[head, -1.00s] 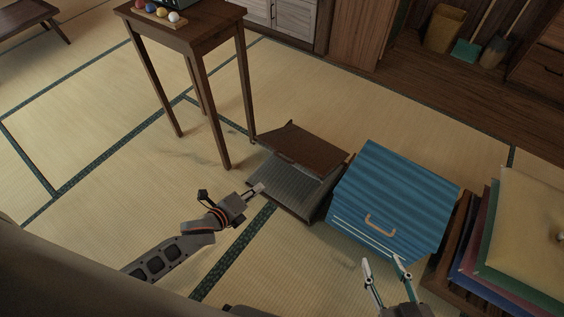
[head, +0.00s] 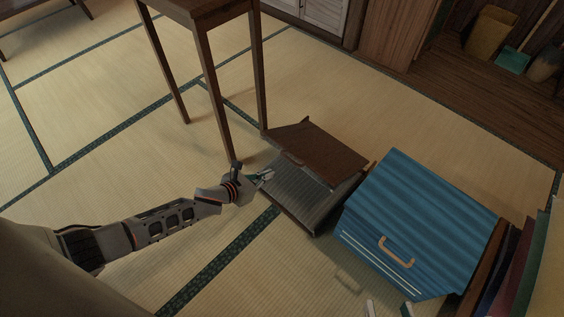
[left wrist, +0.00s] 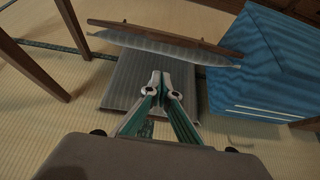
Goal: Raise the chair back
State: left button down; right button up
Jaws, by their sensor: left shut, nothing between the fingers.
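The low floor chair has a grey ribbed seat (head: 300,192) on the tatami and a brown wooden back (head: 325,147) tilted low over it. In the left wrist view the back (left wrist: 150,30) shows as a thin brown edge with grey padding under it, above the seat (left wrist: 128,78). My left gripper (head: 268,174) is at the seat's left edge, its fingers shut and empty. In the left wrist view its fingertips (left wrist: 161,80) are over the seat, below the back; contact cannot be told. My right gripper (head: 388,308) shows only two spread fingertips at the bottom edge.
A blue striped box (head: 425,215) with a tan handle stands close to the chair's right. A tall wooden stand (head: 213,85) is just behind left. Tatami in front and left is open.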

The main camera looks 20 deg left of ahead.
pick_arm(q)
jog(key=w+d, duration=0.2)
jog(key=w, duration=0.4)
jog(key=shift+w+d+r+b, duration=0.15)
jog(key=shift+r+b, duration=0.15)
jog(key=shift+r, duration=0.1)
pick_arm(e)
jog(key=shift+s+a+f+m, duration=0.15)
jog(key=shift+a+m, duration=0.1)
jog(key=shift+a, duration=0.15)
jog(key=shift+s+a+f+m, duration=0.1)
jog(key=shift+a+m, duration=0.15)
jog(key=shift+a, duration=0.1)
pick_arm(q)
jog(key=shift+r, duration=0.1)
